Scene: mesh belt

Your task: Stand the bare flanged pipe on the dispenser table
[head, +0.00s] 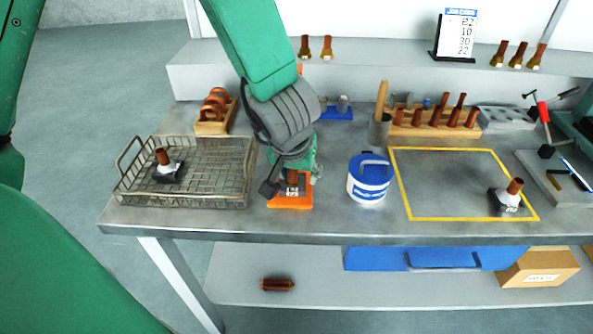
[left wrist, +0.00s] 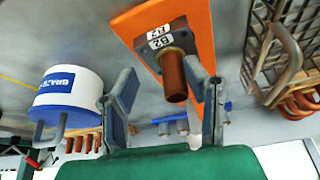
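A bare copper-coloured pipe on a dark square flange (head: 292,178) stands upright on an orange plate (head: 290,204), below my left gripper in the head view. The left wrist view shows the same pipe (left wrist: 174,76), with white labels beside it on the flange. My left gripper (left wrist: 168,108) is open. The pipe's free end appears between its fingers, nearer the right one; I cannot tell whether they touch. In the head view my left gripper (head: 292,165) partly hides the pipe. I see no right gripper. I cannot tell which surface is the dispenser table.
A wire basket (head: 215,201) holds a pipe with a white collar (head: 165,165). A white and blue tub (head: 368,180) stands right of the plate. A yellow outline (head: 404,190) surrounds mostly clear table, with another collared pipe (head: 509,195) at its right corner. A rack (head: 440,131) stands behind.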

